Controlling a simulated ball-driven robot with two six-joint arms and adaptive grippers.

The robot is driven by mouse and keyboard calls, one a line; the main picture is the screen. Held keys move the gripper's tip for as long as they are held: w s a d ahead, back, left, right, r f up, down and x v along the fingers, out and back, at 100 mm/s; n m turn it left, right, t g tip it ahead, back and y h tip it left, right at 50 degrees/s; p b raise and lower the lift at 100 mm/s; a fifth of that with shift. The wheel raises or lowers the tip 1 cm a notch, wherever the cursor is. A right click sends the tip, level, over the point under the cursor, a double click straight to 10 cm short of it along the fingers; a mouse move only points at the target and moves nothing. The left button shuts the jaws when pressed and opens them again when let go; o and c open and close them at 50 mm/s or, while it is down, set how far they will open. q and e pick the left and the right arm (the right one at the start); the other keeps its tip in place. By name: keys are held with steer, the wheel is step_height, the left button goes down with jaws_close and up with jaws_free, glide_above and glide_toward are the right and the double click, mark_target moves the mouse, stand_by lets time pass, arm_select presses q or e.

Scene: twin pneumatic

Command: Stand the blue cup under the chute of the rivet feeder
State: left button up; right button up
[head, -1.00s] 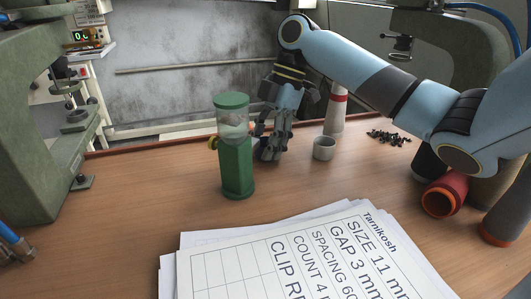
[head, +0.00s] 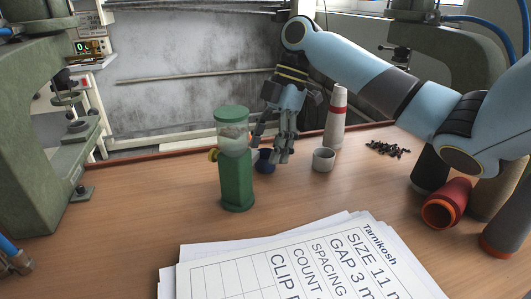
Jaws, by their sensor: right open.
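The rivet feeder (head: 237,180) is a green post with a clear, green-capped hopper and a yellow knob on its left. My right gripper (head: 269,150) is open above and around the cup's rim, with one finger on each side. The fingers cover part of the cup, and I cannot tell whether they touch it. The feeder's chute is not clear here, so I cannot tell whether the cup is right under it. My left gripper is not in view.
A grey cup (head: 324,160) stands right of the gripper, before a white and red cone-shaped bottle (head: 336,118). Black rivets (head: 387,149) lie farther right. Printed sheets (head: 300,262) cover the front. Green presses (head: 38,150) stand at both sides. The table left of the feeder is clear.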

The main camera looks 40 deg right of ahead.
steer(key=v, duration=1)
